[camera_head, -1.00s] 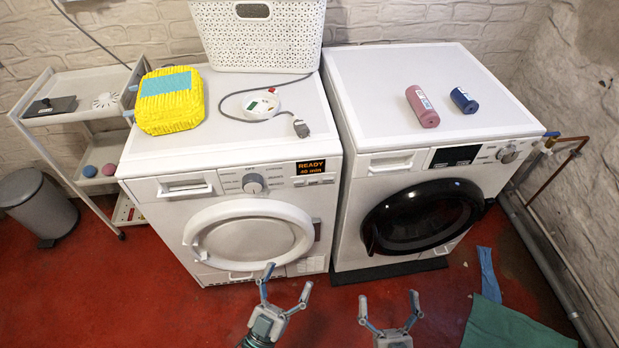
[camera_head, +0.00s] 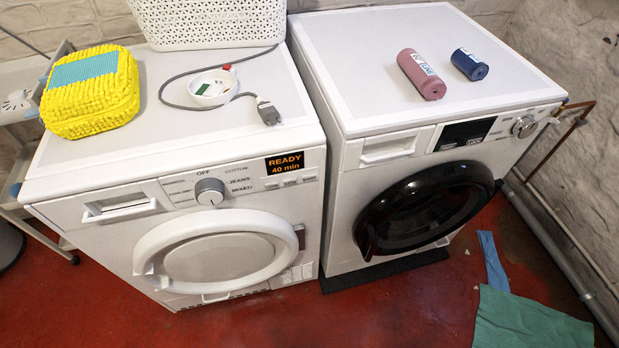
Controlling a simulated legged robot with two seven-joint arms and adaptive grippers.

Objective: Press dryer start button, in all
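The dryer (camera_head: 240,170) is the white machine on the left, with its round white door (camera_head: 215,255) shut. Its display (camera_head: 285,163) reads "READY 40 min" in orange on black. Below the display is a row of small buttons; the rightmost one, the start button (camera_head: 309,180), seems to be labelled START, though the print is tiny. A grey dial (camera_head: 210,191) sits left of the display, among programme names with OFF at the top. Neither of my grippers is in view now.
A black-doored washer (camera_head: 425,215) stands close on the right, with a pink roll (camera_head: 421,75) and a blue roll (camera_head: 469,64) on top. Red floor in front looks free; green cloth (camera_head: 530,322) lies right.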

